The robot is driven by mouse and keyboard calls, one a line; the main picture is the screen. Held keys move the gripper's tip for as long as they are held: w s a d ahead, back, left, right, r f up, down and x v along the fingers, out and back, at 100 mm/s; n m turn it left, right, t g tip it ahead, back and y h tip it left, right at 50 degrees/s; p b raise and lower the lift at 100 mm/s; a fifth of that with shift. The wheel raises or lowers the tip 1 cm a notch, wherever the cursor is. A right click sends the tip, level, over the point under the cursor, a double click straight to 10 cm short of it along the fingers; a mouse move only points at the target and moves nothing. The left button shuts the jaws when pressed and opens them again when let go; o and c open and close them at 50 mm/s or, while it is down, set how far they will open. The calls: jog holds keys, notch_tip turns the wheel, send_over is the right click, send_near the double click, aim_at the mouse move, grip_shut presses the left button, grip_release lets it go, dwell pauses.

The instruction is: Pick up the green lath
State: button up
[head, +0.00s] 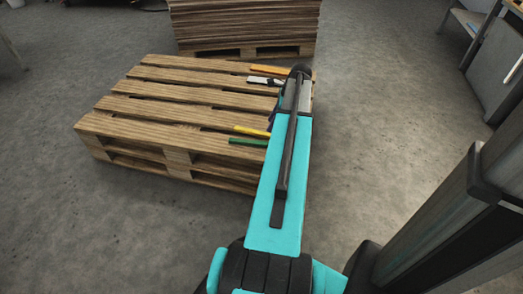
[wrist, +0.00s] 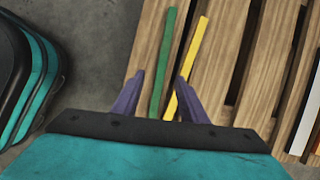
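The green lath (head: 247,142) lies on the near part of the wooden pallet stack (head: 135,127), its right end hidden by my arm. In the wrist view the green lath (wrist: 161,65) runs between the two purple fingers of my gripper (wrist: 159,80), nearer the left one. The gripper is open. A yellow lath (wrist: 186,65) lies close to the right of the green one, and its lower part passes by the right fingertip. I cannot tell how high the fingers are above the laths. In the head view the gripper is hidden behind my arm.
The yellow lath (head: 252,131) lies just behind the green one. A white lath (head: 264,81) and an orange lath (head: 270,70) lie farther back on the pallet. Another tall stack (head: 245,25) stands behind. The floor on the left is clear.

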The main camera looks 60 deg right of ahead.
jog(key=shift+s+d+r+m, duration=0.15)
jog(key=shift+s+d+m, duration=0.15)
jog(key=shift+s+d, duration=0.35)
jog(key=shift+w, duration=0.1)
jog(key=b, duration=0.4)
send_over(262, 143)
jog(key=s+d, duration=0.1)
jog(key=s, duration=0.1)
jog(key=shift+s+d+f, duration=0.1)
jog(key=shift+s+f, duration=0.05)
jog(key=shift+f, duration=3.85)
jog(key=shift+b+x, duration=1.45)
jog(key=shift+x, duration=1.2)
grip_shut()
